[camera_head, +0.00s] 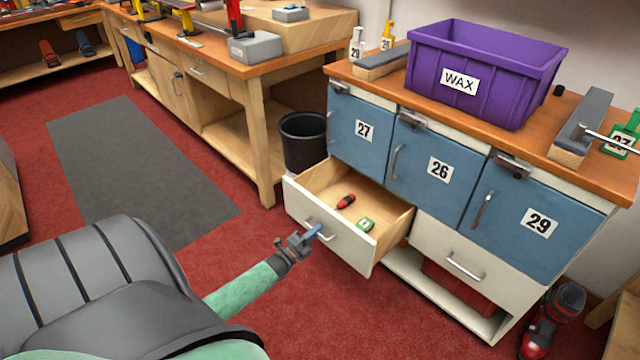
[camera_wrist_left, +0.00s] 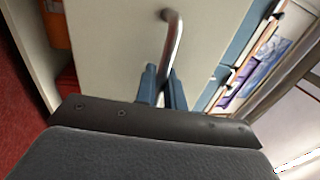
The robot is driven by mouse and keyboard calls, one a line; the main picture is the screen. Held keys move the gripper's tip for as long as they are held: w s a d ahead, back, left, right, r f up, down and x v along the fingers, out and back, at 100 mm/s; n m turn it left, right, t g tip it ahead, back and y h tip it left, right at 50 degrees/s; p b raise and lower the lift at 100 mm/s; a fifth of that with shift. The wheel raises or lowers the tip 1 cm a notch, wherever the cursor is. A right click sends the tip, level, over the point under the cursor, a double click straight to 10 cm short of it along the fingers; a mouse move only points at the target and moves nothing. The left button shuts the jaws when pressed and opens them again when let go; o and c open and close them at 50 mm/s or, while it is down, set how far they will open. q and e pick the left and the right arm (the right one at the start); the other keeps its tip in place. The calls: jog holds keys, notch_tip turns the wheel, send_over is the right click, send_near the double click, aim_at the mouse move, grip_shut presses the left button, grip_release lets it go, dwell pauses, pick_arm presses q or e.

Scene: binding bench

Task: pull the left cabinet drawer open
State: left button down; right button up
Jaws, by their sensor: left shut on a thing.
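The left cabinet drawer (camera_head: 330,237) has a white front and stands pulled out from under the blue door marked 27. Inside it lie a red-handled item (camera_head: 346,201) and a small green item (camera_head: 366,224). My left gripper (camera_head: 314,233) is at the drawer front, its blue fingers shut on the metal bar handle (camera_head: 322,231). In the left wrist view the handle (camera_wrist_left: 175,45) runs down between the two fingers (camera_wrist_left: 163,88), with the white drawer front (camera_wrist_left: 115,40) behind it. My right gripper is not in view.
The right drawer (camera_head: 465,262) is closed. Blue doors (camera_head: 436,170) above are shut. A purple WAX bin (camera_head: 484,75) stands on the cabinet top. A black bucket (camera_head: 303,142) stands behind the open drawer. Red floor (camera_head: 330,310) in front is clear.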

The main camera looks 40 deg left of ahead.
pick_arm(q)
jog(key=shift+r+p+v, duration=0.15)
jog(key=shift+p+v, duration=0.15)
jog(key=shift+v, duration=0.55)
jog(key=shift+r+p+v, duration=0.2)
jog(key=shift+p+v, duration=0.05)
jog(key=shift+v, duration=0.6)
jog(key=shift+r+p+v, duration=0.15)
jog(key=shift+p+v, duration=0.15)
jog(key=shift+v, duration=0.55)
jog(key=shift+s, duration=0.1)
jog(key=c, duration=1.6)
grip_release()
jog(key=shift+c, duration=0.2)
jog(key=shift+s, duration=0.1)
jog(key=v, duration=0.7)
jog(key=shift+s, duration=0.3)
jog(key=shift+f, duration=0.1)
